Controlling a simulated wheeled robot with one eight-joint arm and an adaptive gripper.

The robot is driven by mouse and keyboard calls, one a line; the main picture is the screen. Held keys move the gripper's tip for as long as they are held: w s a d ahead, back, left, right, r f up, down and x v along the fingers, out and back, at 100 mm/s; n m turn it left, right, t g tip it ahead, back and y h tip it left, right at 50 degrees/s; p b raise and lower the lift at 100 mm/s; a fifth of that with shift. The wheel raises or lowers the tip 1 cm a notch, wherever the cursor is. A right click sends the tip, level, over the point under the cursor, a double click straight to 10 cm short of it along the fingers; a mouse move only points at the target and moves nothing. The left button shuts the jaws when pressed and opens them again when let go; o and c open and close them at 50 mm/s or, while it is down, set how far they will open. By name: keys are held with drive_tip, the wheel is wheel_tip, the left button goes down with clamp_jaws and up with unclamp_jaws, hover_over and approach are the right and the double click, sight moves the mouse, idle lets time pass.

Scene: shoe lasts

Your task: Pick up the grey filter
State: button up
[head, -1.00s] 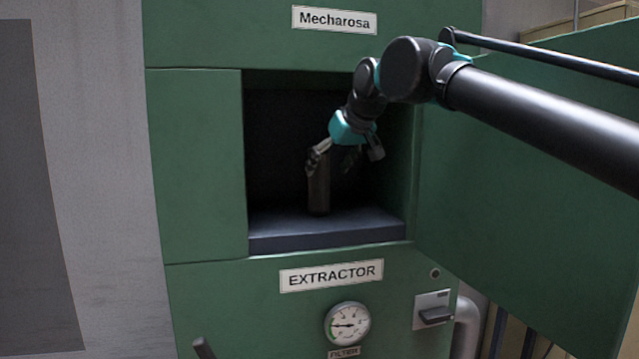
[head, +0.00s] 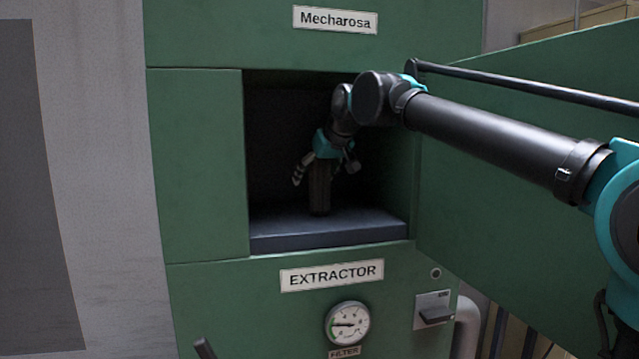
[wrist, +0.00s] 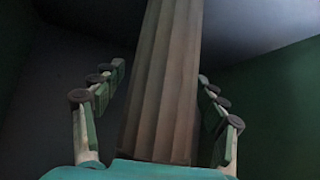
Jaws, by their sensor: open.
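The filter (head: 320,193) is a pleated upright column, grey-brown in the picture, standing on the floor of the open extractor chamber. In the wrist view the filter (wrist: 163,75) runs up the middle of the picture, between the fingers. My gripper (head: 324,172) is inside the chamber at the filter's upper part. In the head view one finger is to the left of the filter and one to the right. My gripper (wrist: 158,95) is open, with dark gaps between the filter and both fingers. The filter's upper end is hidden behind the gripper in the head view.
The chamber floor (head: 330,236) is a dark blue-grey slab with green walls close on both sides. The open green door (head: 540,215) stands at the right, behind my arm. A gauge (head: 347,324) and a switch (head: 434,312) are below the opening.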

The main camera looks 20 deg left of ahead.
drive_tip(key=c, duration=1.6)
drive_tip(key=shift+r, duration=0.1)
